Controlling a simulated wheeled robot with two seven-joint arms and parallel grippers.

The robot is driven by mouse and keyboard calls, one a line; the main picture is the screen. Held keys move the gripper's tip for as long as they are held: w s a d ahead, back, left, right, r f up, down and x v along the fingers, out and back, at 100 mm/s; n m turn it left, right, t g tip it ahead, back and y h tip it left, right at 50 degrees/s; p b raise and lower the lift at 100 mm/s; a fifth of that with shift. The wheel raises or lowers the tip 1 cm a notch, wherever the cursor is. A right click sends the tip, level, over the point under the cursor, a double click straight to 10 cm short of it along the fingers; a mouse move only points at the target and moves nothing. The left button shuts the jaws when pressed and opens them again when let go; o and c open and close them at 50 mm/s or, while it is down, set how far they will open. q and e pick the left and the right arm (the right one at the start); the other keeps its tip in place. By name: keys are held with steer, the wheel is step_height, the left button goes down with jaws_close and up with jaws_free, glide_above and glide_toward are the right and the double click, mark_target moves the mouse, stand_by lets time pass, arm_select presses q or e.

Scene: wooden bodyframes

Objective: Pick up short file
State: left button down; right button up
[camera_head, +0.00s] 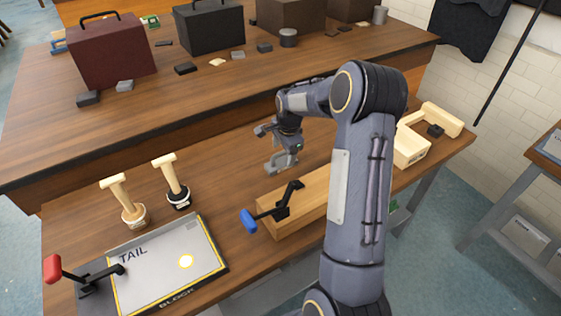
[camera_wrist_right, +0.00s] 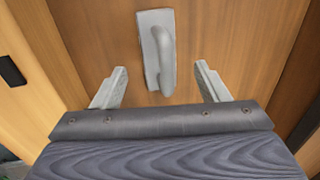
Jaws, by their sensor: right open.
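A short grey file (camera_wrist_right: 150,62), a flat narrow plate with a raised loop handle, lies on the wooden tabletop in the right wrist view. It is ahead of and between the two fingertips of my right gripper (camera_wrist_right: 160,85). The fingers are spread apart with nothing between them. In the head view my right gripper (camera_head: 283,150) hangs over the middle of the near table, above or close to the grey file (camera_head: 280,168). Whether a finger touches it cannot be told. My left gripper is not in view.
A tray marked TAIL (camera_head: 165,262), two wooden-handled tools (camera_head: 133,212) and a red-handled clamp (camera_head: 88,280) are at left. A pale wooden frame (camera_head: 411,150) is at right. Toolboxes (camera_head: 112,52) stand on the far table.

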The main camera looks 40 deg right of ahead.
mark_target(282, 162)
steer(key=f, duration=0.4)
steer(key=shift+w+d+f+p, duration=0.15)
steer(key=shift+w+p, duration=0.2)
steer(key=shift+c, duration=0.5)
steer(key=c, duration=1.2)
